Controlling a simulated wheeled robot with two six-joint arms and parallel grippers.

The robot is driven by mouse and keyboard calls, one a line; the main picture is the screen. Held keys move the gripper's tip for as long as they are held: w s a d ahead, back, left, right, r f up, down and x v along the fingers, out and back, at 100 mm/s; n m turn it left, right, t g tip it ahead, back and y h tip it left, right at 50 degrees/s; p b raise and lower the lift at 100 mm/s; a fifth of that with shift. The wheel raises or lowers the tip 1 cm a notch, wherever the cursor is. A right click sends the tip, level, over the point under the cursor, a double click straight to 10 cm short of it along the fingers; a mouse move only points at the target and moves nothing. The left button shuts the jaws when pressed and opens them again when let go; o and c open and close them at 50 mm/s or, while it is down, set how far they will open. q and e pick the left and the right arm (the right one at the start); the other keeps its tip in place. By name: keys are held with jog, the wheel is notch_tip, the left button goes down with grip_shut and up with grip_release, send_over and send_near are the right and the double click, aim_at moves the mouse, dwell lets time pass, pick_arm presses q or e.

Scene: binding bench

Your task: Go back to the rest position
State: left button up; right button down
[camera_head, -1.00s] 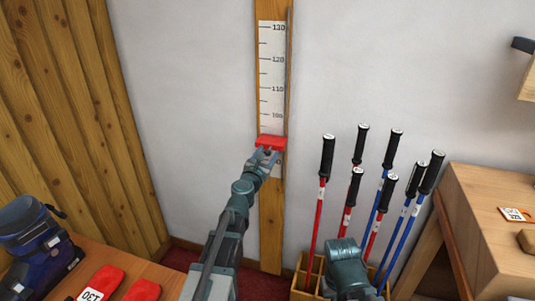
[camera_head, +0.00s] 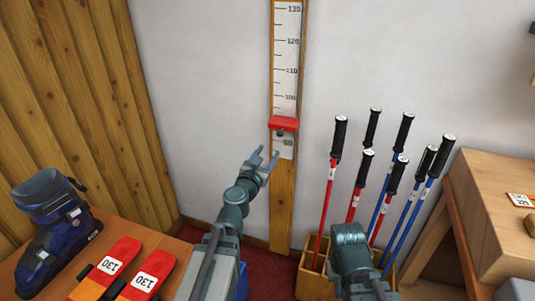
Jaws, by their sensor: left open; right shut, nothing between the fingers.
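My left gripper (camera_head: 261,165) is open and empty, below and to the left of the red slider (camera_head: 285,123) on the height scale (camera_head: 287,60). It stands apart from the slider. The slider sits a little below the 100 mark. My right arm shows at the bottom right, in front of the pole box, with its wrist at the top. The fingers of my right gripper are not visible.
Several ski poles (camera_head: 329,197) with black grips stand in a wooden box (camera_head: 310,280). A wooden bench (camera_head: 490,215) stands at right. The wall is clear.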

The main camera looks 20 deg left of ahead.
pick_arm(q)
jog(key=s+d+m+g+h+p, duration=0.4)
jog(key=d+m+g+p, duration=0.1)
jog(key=d+m, duration=0.55)
jog(key=s+d+m+g+h+p, duration=0.3)
jog(key=s+d+m+g+p, duration=0.15)
jog(key=d+m, duration=0.6)
jog(key=s+d+f+m+g+y+p, duration=0.2)
jog(key=s+f+m+g+p, duration=0.2)
jog(key=s+m, duration=0.3)
jog(key=s+a+r+m+g+y+p, duration=0.1)
jog(key=s+a+m+g+y+p, duration=0.4)
jog(key=s+m, duration=0.4)
jog(key=shift+s+a+y, duration=0.35)
jog(key=shift+a+y, duration=0.45)
jog(key=shift+y, duration=0.4)
jog(key=shift+f, duration=0.1)
